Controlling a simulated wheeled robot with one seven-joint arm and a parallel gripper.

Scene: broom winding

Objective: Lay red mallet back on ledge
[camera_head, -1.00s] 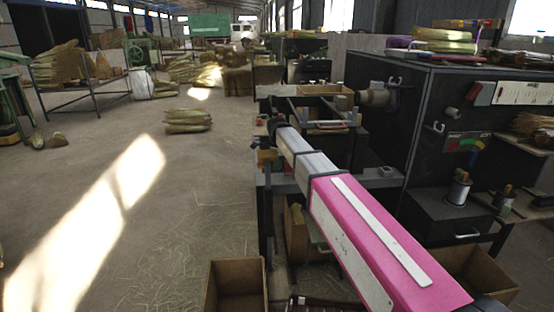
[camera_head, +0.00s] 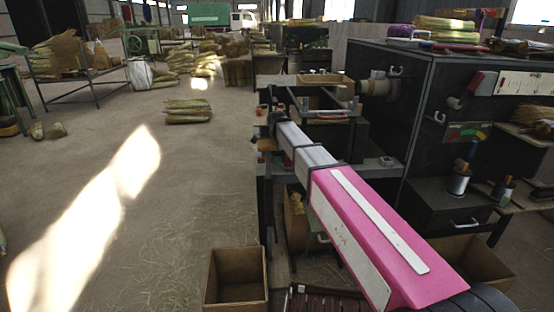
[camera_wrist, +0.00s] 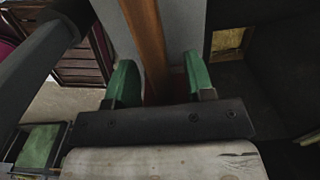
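In the wrist view my gripper (camera_wrist: 160,80) shows two green fingers standing apart. A brown wooden bar (camera_wrist: 146,40), which looks like a handle, runs between them from the top edge down towards the palm. A gap shows between the bar and the right finger; the left finger is closer to it. I cannot single out the ledge.
A dark cabinet (camera_head: 395,105) stands right of my arm, with a gauge panel and brush tins beside it. An open cardboard box (camera_head: 236,280) sits on the floor at front. A straw bundle (camera_head: 188,110) lies on the floor.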

